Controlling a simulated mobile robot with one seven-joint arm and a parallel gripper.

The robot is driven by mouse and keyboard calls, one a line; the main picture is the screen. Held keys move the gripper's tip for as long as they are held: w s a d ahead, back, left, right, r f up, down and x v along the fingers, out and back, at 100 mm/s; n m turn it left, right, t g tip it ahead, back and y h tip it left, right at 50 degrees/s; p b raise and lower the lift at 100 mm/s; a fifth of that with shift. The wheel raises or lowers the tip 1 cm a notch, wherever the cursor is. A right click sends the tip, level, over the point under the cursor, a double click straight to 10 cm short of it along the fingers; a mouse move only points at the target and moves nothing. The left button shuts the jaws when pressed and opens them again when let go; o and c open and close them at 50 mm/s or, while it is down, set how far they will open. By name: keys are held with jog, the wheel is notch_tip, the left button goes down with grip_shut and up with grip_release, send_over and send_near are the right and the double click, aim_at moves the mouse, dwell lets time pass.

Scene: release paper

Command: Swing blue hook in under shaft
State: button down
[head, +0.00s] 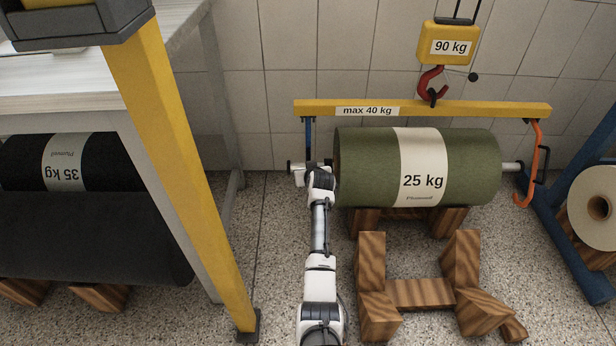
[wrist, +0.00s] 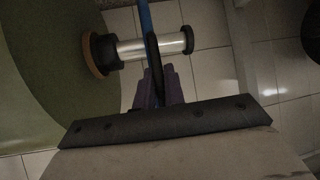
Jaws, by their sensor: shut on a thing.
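The blue hook (head: 308,128) hangs from the left end of the yellow beam (head: 460,107). Its lower part is hidden by my gripper (head: 312,174) in the head view. In the wrist view the blue hook (wrist: 145,18) runs down to my purple fingers (wrist: 160,90), which are shut on it. A dark part of it crosses in front of the shaft (wrist: 135,50). I cannot tell whether its tip is under the shaft. The shaft's left end (head: 291,167) sticks out of the green 25 kg roll (head: 360,165). The orange hook (head: 532,165) hangs by the shaft's right end.
The beam hangs from the red hook (head: 428,82) of the 90 kg scale (head: 449,43). Wooden cradle blocks (head: 420,293) stand below and before the roll. A yellow post (head: 170,130) and a bench (head: 62,85) are on the left, a blue stand (head: 575,240) on the right.

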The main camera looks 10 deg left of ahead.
jog(key=shift+w+a+r, duration=0.1)
jog(key=shift+a+r, duration=0.05)
jog(key=shift+r, duration=0.1)
jog(key=c, duration=1.5)
grip_release()
jog(key=shift+f, duration=0.1)
